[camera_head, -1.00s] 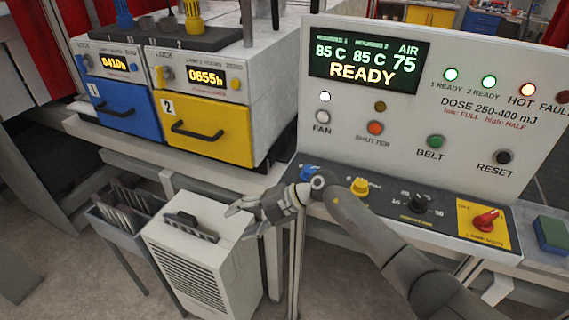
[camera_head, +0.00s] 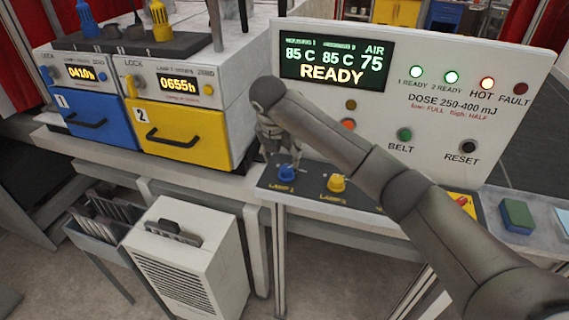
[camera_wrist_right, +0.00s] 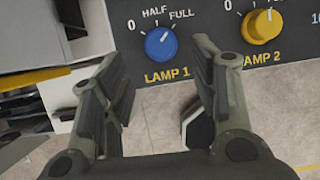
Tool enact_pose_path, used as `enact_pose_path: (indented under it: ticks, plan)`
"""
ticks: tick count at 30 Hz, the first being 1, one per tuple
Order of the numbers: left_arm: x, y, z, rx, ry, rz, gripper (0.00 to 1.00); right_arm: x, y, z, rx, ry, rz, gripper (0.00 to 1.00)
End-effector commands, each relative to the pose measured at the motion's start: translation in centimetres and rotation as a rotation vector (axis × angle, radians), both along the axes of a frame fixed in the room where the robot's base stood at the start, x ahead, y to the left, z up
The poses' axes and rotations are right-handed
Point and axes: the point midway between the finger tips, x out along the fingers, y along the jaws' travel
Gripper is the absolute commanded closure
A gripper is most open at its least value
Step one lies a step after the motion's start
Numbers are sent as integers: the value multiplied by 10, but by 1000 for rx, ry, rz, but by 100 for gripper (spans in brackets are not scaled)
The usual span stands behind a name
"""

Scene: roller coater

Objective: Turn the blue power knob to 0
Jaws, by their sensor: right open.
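The blue power knob (camera_head: 287,173) is on the dark lower panel strip, at its left end. In the right wrist view the blue knob (camera_wrist_right: 161,42) carries the label LAMP 1, with marks 0, HALF and FULL. Its white pointer line leans up and right, toward FULL. My right gripper (camera_head: 275,150) is just above and behind the knob in the head view, pointing down. In the wrist view the right gripper (camera_wrist_right: 156,75) is open and empty, its fingers apart with the knob ahead between them. I see no contact. My left gripper is not in view.
A yellow LAMP 2 knob (camera_head: 337,183) sits close to the right of the blue one. The upright display panel (camera_head: 440,120) rises behind. A yellow drawer (camera_head: 185,135) is to the left. A white slatted box (camera_head: 190,260) stands below on the floor.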

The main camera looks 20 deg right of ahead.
Motion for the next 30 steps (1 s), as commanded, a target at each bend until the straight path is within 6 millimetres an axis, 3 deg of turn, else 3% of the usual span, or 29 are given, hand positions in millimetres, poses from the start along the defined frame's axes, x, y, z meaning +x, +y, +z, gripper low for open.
enact_pose_path:
  ticks: [3,12,25,30]
  plan:
    - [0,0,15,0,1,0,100,6,-5,-21,1,8,-1,45]
    - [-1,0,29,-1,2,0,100,21,-14,-63,2,4,1,45]
    - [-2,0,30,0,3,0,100,25,-16,-73,3,2,4,45]
    - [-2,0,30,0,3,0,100,25,-16,-73,3,2,4,66]
